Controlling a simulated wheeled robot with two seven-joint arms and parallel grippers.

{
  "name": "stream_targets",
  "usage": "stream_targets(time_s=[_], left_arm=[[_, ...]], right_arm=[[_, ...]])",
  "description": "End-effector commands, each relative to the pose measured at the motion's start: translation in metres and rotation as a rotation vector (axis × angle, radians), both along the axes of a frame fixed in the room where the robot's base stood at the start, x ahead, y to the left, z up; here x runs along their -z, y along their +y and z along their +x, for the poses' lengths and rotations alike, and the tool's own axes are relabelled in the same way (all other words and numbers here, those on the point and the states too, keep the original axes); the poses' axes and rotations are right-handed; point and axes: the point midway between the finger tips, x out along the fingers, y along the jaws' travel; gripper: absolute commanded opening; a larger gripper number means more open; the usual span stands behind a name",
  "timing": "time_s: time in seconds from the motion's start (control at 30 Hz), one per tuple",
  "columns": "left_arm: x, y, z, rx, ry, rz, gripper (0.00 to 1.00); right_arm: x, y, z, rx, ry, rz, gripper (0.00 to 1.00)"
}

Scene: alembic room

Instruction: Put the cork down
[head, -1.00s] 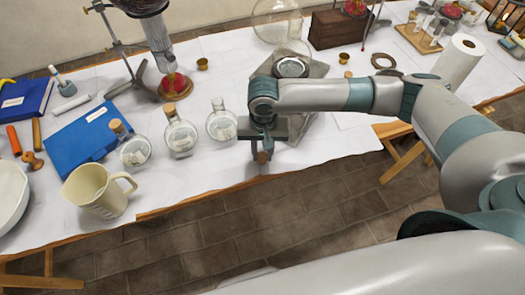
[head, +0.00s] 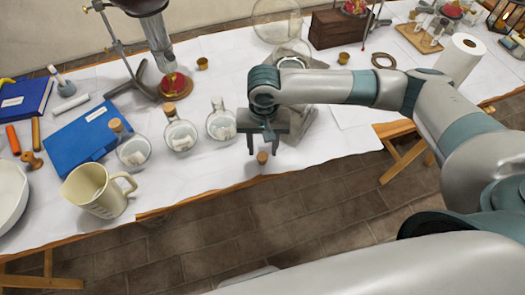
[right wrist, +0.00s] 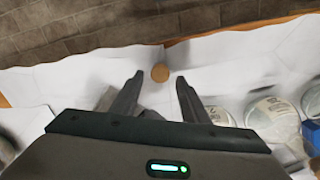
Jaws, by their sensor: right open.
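The cork (head: 262,158) stands on the white-covered table near its front edge. It also shows in the right wrist view (right wrist: 160,73), just beyond my fingertips. My right gripper (head: 262,150) is open and empty above and behind the cork, with its fingers apart. In the right wrist view, my right gripper (right wrist: 158,76) has clear space between its fingers and the cork. A round flask without a stopper (head: 221,125) stands left of the gripper. My left gripper is not in view.
Two corked flasks (head: 180,136) (head: 133,151) stand further left. A cream jug (head: 98,192) is near the front edge, beside a blue book (head: 82,142). A brass cup (head: 203,63) stands behind. The table's front edge (head: 210,196) is close to the cork.

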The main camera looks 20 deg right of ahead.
Motion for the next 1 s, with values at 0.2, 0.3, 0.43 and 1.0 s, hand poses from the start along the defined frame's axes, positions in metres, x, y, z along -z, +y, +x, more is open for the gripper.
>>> stream_targets(time_s=[0.2, 0.3, 0.43, 1.0], left_arm=[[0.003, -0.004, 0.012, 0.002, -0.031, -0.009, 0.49], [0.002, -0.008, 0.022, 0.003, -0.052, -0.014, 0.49], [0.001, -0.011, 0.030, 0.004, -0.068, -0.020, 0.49], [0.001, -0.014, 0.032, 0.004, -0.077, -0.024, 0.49]], right_arm=[[-0.040, 0.000, 0.001, -0.001, -0.003, 0.001, 0.41], [-0.057, 0.000, 0.000, -0.002, -0.003, 0.001, 0.41], [-0.076, 0.000, 0.000, -0.001, -0.003, 0.001, 0.41], [-0.092, -0.001, -0.001, -0.001, 0.001, 0.000, 0.41]])
